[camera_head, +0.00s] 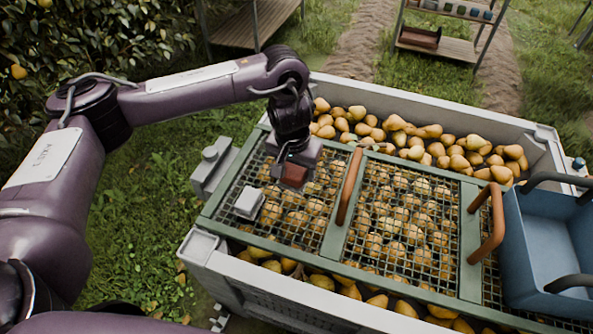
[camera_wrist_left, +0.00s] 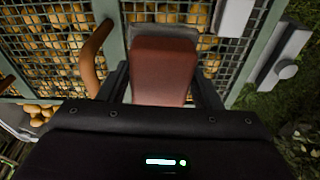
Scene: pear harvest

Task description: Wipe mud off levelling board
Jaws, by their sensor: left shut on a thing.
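My left gripper (camera_head: 290,165) is over the left part of the green-framed mesh cover. It is shut on a reddish-brown block (camera_head: 294,175), which also shows between the fingers in the wrist view (camera_wrist_left: 163,70). A grey piece (camera_wrist_left: 163,31) is at the block's far end. A small light-grey block (camera_head: 249,203) lies on the mesh beside the gripper; part of it shows in the wrist view (camera_wrist_left: 234,15). I cannot tell which piece is the levelling board, and I make out no mud. Whether the held block touches the mesh is unclear. My right gripper is not in view.
The mesh cover (camera_head: 335,238) with brown handles (camera_head: 348,186) lies over a large grey bin (camera_head: 440,106) of pears. A blue crate (camera_head: 545,245) stands on its right end. A grey bracket (camera_head: 211,165) is at the left edge. Shelves (camera_head: 436,46) stand behind on grass.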

